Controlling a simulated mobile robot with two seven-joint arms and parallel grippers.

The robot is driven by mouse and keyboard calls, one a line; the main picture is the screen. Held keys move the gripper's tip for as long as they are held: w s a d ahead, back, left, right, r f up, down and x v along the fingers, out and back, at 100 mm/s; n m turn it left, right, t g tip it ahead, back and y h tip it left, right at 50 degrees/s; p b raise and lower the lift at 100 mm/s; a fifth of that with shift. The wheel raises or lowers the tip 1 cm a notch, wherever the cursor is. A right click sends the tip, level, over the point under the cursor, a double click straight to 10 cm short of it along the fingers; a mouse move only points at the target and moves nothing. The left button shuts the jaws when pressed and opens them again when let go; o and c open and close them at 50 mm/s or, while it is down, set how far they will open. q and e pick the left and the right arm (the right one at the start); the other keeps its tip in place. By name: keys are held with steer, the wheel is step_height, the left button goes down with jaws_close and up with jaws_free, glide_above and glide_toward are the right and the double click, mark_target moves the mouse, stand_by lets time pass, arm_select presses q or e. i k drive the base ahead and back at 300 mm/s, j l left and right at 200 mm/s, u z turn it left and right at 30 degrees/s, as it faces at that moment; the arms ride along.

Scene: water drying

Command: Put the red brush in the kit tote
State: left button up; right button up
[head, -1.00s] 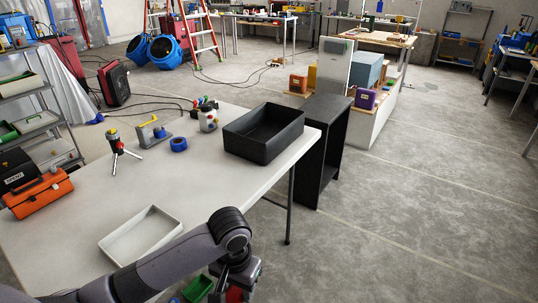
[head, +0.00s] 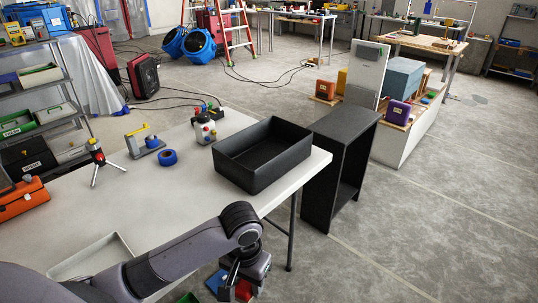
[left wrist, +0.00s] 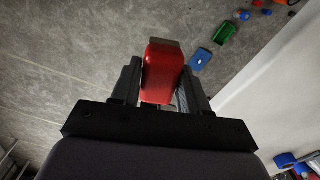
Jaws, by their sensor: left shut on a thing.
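My left gripper (head: 238,280) hangs beyond the table's front edge, low over the floor. It is shut on a red brush (head: 244,290), which shows clearly between the two fingers in the left wrist view (left wrist: 162,75). Its far end is a dark grey strip. A black open tote (head: 285,168), which looks like the kit tote, stands at the right end of the table. Its visible inside looks empty. My gripper is below and in front of the tote, apart from it. My right gripper is not in view.
The pale table (head: 185,190) also bears a white tray (head: 88,258), a blue tape roll (head: 168,157), a small tripod (head: 97,158) and a white bottle (head: 205,130). A black open cabinet (head: 340,150) stands right of the table. The floor at right is clear.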

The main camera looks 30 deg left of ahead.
mark_target(285, 148)
steer(key=i+l+u, duration=0.1)
steer(key=i, duration=0.35)
steer(key=i+l+u, duration=0.1)
steer(key=i, duration=0.4)
